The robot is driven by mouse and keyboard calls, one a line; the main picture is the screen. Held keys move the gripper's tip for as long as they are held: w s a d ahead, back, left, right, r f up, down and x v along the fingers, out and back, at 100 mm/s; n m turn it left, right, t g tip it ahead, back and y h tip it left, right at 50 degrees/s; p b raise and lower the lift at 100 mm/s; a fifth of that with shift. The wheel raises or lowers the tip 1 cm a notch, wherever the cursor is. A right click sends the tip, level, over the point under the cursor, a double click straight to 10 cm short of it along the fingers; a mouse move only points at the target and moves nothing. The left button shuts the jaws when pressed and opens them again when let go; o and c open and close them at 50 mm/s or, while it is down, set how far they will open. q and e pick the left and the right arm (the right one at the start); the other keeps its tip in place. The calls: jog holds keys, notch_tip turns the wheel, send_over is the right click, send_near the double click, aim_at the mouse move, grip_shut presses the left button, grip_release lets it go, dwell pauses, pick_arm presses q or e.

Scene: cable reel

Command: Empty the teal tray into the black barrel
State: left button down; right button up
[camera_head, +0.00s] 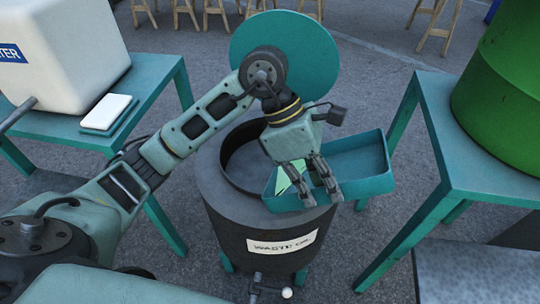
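The teal tray (362,160) is in the air over the right part of the black barrel (225,205) and reaches past its rim on the right. The barrel stands on the floor with its top open and a "WASTE OIL" label on its front. My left gripper (322,190) is at the tray's near wall, fingers pointing down, and appears to hold the tray there; no other support shows. A pale green and white piece (286,178) shows at the tray's left end, partly hidden by the gripper. The tray's right part looks empty. My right gripper is not in view.
A teal round disc (310,45) stands up behind the barrel. A teal table (465,140) with a green drum (505,90) is at right. Wooden stools stand behind.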

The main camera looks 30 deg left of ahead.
pick_arm(q)
jog(key=shift+a, duration=0.1)
jog(key=shift+w+a, duration=0.1)
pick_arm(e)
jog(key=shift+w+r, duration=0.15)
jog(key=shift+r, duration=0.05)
pick_arm(q)
jog(key=shift+w+a+r+h, duration=0.1)
jog(key=shift+a+r+h, duration=0.2)
jog(key=shift+a+h, duration=0.1)
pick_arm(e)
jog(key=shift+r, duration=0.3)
pick_arm(q)
jog(key=shift+w+a+r, duration=0.1)
jog(key=shift+a+r, duration=0.25)
jog(key=shift+a, duration=0.05)
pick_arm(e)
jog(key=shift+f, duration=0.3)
pick_arm(q)
jog(key=shift+w+a+r+h, duration=0.1)
jog(key=shift+a+r+h, duration=0.2)
jog(key=shift+h, duration=0.1)
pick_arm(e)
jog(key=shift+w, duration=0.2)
pick_arm(q)
jog(key=shift+a+r+g, duration=0.15)
jog(key=shift+r+g, duration=0.05)
jog(key=shift+g, duration=0.1)
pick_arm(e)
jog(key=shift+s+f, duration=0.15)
